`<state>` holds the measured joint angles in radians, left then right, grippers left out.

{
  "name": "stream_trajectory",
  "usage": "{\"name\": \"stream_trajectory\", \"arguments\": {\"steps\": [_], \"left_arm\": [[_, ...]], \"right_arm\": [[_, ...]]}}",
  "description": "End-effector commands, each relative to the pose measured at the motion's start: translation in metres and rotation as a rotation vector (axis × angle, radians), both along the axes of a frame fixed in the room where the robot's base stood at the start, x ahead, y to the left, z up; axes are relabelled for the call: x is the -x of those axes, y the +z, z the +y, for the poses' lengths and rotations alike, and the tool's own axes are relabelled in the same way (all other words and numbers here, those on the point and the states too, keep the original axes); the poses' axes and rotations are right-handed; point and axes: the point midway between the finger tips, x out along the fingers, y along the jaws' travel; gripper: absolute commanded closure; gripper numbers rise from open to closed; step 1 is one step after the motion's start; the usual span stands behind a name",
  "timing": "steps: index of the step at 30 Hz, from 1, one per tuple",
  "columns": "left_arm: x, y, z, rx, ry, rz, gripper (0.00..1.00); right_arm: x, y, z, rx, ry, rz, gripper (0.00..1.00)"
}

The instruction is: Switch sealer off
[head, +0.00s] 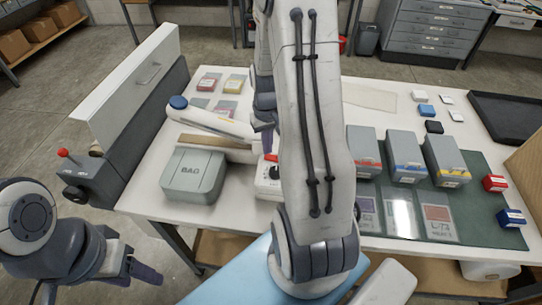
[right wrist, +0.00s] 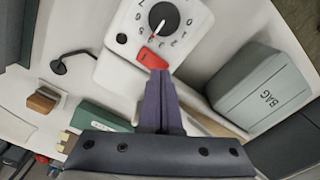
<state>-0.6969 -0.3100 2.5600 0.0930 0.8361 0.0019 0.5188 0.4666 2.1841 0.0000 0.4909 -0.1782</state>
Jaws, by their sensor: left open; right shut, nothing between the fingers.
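The sealer's white housing (right wrist: 190,35) fills the top of the right wrist view, with a black numbered dial (right wrist: 163,18) and a red switch (right wrist: 152,60). My right gripper (right wrist: 156,72) is shut and empty, its tips at the edge of the red switch; I cannot tell whether they touch or which way the switch is tipped. In the head view the red switch (head: 271,158) and part of the sealer's front (head: 267,188) show beside my right arm, which hides the rest. The sealer's long white arm (head: 218,123) has a blue knob (head: 178,102). My left gripper (head: 142,271) is open, off the table at lower left.
A grey BAG box (head: 193,176) stands left of the sealer on the white table (head: 150,195). A grey unit with a red-knobbed lever (head: 63,153) is at the left. Grey boxes (head: 404,155) and a green mat (head: 480,206) lie to the right.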

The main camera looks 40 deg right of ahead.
Motion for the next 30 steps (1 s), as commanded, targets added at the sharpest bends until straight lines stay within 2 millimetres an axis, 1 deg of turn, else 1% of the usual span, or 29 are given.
{"name": "stream_trajectory", "arguments": {"steps": [30], "left_arm": [[0.000,-0.011,0.000,0.000,0.000,0.000,0.45]], "right_arm": [[0.000,-0.015,0.000,0.000,0.000,0.000,1.00]]}}
